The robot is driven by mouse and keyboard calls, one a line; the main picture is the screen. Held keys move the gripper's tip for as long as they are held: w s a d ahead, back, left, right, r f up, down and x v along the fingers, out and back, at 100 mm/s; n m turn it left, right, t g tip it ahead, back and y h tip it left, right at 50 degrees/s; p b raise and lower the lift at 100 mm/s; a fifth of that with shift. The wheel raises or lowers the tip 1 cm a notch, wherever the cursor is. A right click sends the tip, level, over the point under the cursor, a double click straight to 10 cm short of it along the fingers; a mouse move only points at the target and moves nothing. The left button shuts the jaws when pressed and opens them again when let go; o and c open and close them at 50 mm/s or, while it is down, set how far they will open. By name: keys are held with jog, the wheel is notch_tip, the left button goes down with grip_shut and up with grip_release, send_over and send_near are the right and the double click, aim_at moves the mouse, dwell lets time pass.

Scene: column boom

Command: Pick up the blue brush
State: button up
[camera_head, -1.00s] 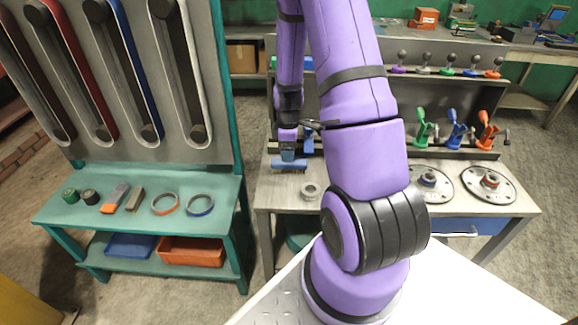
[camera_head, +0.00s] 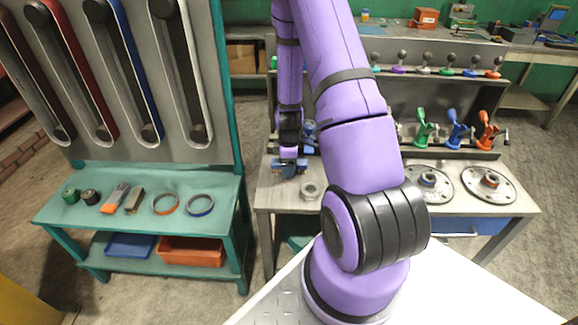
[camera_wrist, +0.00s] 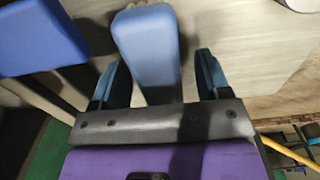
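The blue brush (camera_head: 290,173) is at the left end of the grey workbench (camera_head: 340,196), directly below my gripper. In the wrist view, a blue block that looks like the brush's handle (camera_wrist: 147,42) lies between my two fingers. My gripper (camera_wrist: 162,78) is open, with a finger on each side of the handle and visible gaps beside it. In the head view, my gripper (camera_head: 289,163) points down at the brush and hides part of it. The bristles cannot be made out now.
Another blue object (camera_wrist: 40,35) is close by in the wrist view, likely the blue fixture (camera_head: 309,132) behind the gripper. A grey ring (camera_head: 311,191) lies right of the brush. Round flanges (camera_head: 428,183) are farther right. A green bench (camera_head: 140,222) stands left.

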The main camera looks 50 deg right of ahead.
jog(key=c, duration=1)
jog(key=shift+r, duration=0.15)
jog(key=shift+o, duration=0.2)
jog(key=shift+r, duration=4.9)
